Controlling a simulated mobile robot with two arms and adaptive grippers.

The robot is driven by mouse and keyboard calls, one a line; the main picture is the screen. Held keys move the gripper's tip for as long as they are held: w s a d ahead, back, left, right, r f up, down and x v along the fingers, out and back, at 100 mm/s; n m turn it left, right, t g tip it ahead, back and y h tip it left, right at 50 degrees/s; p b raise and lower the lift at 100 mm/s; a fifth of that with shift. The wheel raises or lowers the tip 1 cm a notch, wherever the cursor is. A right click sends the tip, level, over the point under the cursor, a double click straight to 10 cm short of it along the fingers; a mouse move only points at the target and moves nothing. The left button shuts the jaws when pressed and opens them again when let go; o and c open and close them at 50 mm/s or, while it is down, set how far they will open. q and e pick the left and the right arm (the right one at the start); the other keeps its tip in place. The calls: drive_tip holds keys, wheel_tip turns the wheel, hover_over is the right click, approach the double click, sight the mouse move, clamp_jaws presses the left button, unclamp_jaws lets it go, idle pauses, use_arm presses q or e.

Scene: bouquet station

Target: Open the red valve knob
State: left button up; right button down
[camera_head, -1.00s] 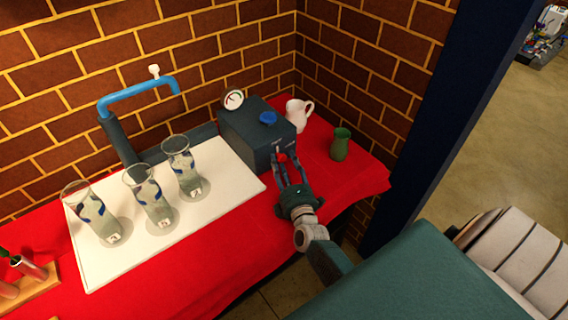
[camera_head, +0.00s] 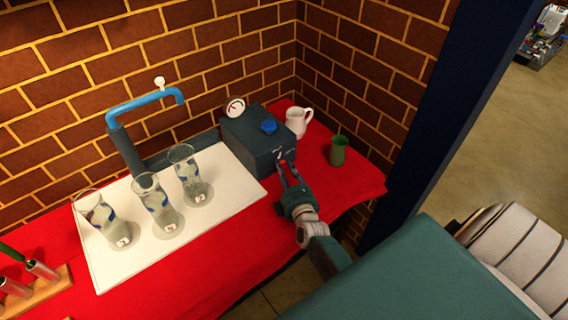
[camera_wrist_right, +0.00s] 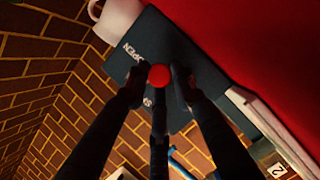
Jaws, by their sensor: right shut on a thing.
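The red valve knob (camera_wrist_right: 158,76) is on the front of a dark grey box (camera_head: 249,153); the box also shows in the wrist view (camera_wrist_right: 166,45). The word "OPEN" is printed beside the knob, and another label is partly hidden by a finger. My right gripper (camera_head: 284,163) reaches the box's front, with its fingers on either side of the knob in the wrist view (camera_wrist_right: 158,88), shut on it. My left gripper is not in view.
A blue knob (camera_head: 268,127) and a gauge (camera_head: 235,107) top the box. A white pitcher (camera_head: 296,122) and green cup (camera_head: 338,151) stand to its right. Three glass vases stand on a white board (camera_head: 238,194) at left, near a blue spout (camera_head: 140,100).

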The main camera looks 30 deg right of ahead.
drive_tip(key=m+p, duration=0.1)
drive_tip(key=m+y+p, duration=0.1)
drive_tip(key=m, duration=0.1)
drive_tip(key=shift+d+r+g+p, duration=0.15)
drive_tip(key=shift+r+g+p, duration=0.15)
drive_tip(key=shift+g+p, duration=0.1)
drive_tip(key=shift+d+m+y+p, duration=0.1)
drive_tip(key=shift+m+y+p, duration=0.25)
drive_tip(key=shift+m+y, duration=0.2)
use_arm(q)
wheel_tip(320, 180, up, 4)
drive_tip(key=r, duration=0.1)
use_arm(e)
drive_tip(key=shift+m+g+y, duration=0.35)
drive_tip(key=shift+m+g, duration=0.05)
drive_tip(key=shift+m, duration=0.35)
drive_tip(key=shift+d+f+m+y+b, duration=0.2)
drive_tip(key=shift+m+y+b, duration=0.25)
drive_tip(key=shift+m, duration=0.45)
drive_tip(key=shift+m+g+y+b, duration=0.3)
drive_tip(key=shift+m+y+b, duration=0.45)
drive_tip(key=shift+m+b, duration=0.2)
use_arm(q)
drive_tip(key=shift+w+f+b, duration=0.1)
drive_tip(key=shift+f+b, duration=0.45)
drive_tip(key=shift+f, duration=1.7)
use_arm(e)
drive_tip(key=shift+m+y, duration=0.4)
drive_tip(key=shift+m, duration=0.05)
drive_tip(key=shift+r, duration=0.1)
